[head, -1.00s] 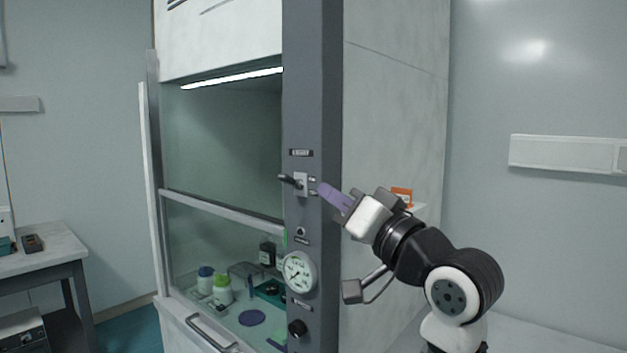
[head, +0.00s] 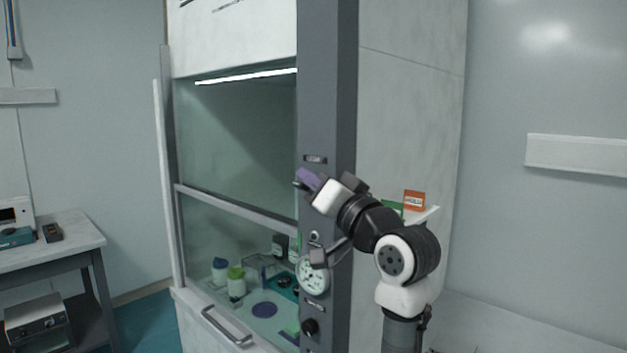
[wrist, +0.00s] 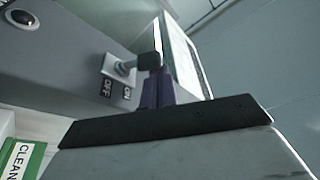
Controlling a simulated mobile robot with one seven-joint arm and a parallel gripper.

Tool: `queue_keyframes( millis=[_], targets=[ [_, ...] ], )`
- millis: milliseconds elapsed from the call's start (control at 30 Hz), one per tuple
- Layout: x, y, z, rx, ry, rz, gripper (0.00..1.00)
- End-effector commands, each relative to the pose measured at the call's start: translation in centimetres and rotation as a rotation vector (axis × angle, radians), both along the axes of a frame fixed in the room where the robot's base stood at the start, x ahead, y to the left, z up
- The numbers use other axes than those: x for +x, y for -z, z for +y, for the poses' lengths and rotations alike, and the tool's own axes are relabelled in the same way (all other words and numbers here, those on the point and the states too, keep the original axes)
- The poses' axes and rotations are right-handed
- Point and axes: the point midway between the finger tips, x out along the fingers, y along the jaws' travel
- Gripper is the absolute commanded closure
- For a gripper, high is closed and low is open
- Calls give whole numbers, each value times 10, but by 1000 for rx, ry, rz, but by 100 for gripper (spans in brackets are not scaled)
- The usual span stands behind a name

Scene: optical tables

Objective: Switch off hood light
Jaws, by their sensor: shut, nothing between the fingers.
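The fume hood's light strip (head: 245,76) glows white under the upper panel. The light switch is a toggle lever (wrist: 126,67) on a small plate (wrist: 107,66) marked OFF and ON, on the grey column (head: 327,110). My gripper (head: 303,177), with purple fingers, is in front of the switch and hides most of it in the head view. In the wrist view, the fingers of my gripper (wrist: 158,90) are closed and empty, right by the lever's dark tip. I cannot tell whether they touch it.
A round gauge (head: 313,276) and a black knob (head: 310,327) sit lower on the column. Bottles (head: 236,282) stand inside behind the glass sash. An orange box (head: 414,201) and a green CLEAN box (wrist: 22,160) are on a side shelf. A table stands at far left.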

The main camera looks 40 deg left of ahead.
Motion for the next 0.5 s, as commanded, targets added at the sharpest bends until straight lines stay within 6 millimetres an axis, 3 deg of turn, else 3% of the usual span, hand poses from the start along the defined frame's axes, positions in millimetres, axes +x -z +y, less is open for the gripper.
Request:
queue_keyframes(
  millis=[500],
  targets=[
    [-2,6,0,-16,1,-196,100]
  ],
)
